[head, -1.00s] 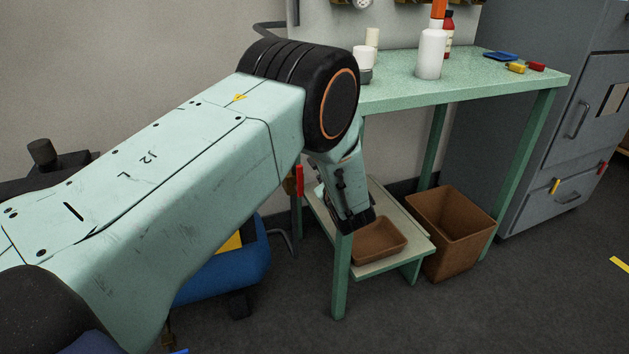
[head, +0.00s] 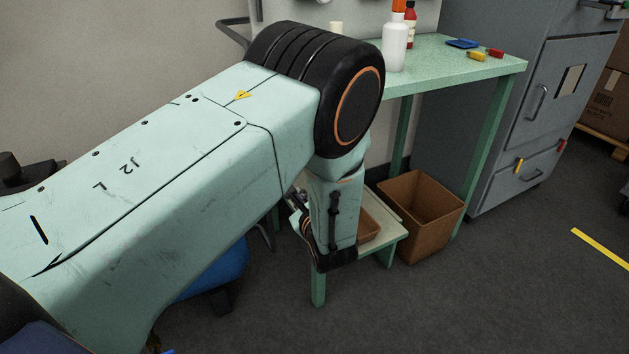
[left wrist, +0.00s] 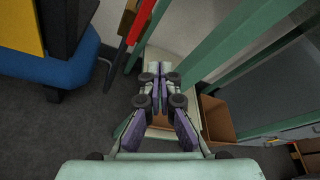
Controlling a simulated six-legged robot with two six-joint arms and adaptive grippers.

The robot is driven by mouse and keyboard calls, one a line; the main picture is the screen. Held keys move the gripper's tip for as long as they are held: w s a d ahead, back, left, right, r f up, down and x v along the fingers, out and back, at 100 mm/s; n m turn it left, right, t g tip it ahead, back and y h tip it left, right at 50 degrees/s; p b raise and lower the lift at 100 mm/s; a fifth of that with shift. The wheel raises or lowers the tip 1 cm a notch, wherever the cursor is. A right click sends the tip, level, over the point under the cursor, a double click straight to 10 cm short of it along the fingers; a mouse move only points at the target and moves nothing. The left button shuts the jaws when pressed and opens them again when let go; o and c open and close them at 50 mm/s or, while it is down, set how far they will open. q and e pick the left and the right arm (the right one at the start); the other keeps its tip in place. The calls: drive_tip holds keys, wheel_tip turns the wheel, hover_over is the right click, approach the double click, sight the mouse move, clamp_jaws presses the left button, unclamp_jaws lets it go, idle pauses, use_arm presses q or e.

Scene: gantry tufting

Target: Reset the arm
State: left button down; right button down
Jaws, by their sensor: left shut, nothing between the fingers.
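My left arm (head: 190,170) reaches across the head view from the lower left, pale green with a black elbow joint. Its forearm bends down in front of the green workbench (head: 460,62). My left gripper (left wrist: 158,72) shows in the left wrist view, shut with its fingertips together and nothing between them. It points toward the bench's lower shelf and legs. In the head view it is mostly hidden by the forearm. My right gripper is in neither view.
A brown bin (head: 420,215) stands beside the bench's lower shelf (head: 388,245). A white bottle (head: 396,45) stands on the bench top. A grey cabinet (head: 535,110) is to the right. A blue object (left wrist: 55,65) stands left of the gripper. Floor at the lower right is clear.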

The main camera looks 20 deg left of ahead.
use_arm(q)
drive_tip(key=s+f+n+g+h, duration=0.2)
drive_tip(key=s+f+g, duration=0.5)
drive_tip(key=s+f, duration=0.35)
drive_tip(key=s+d+f+n+g+h+p, duration=0.1)
drive_tip(key=s+d+f+n+g+h, duration=0.2)
drive_tip(key=s, duration=0.5)
drive_tip(key=s+d+n+g+h, duration=0.1)
drive_tip(key=s+d+n+h, duration=0.2)
drive_tip(key=s+n, duration=0.35)
drive_tip(key=s+d+f+n+g+h+p, duration=0.1)
drive_tip(key=s+d+f+n+h, duration=0.15)
drive_tip(key=s, duration=0.55)
drive_tip(key=s+a+r+n+y+p, duration=0.1)
drive_tip(key=s+a+r+n+p, duration=0.1)
drive_tip(key=s+a+r+n, duration=0.2)
drive_tip(key=s+n, duration=0.3)
drive_tip(key=n, duration=0.1)
drive_tip(key=shift+s+a+r, duration=0.35)
drive_tip(key=shift+s, duration=0.05)
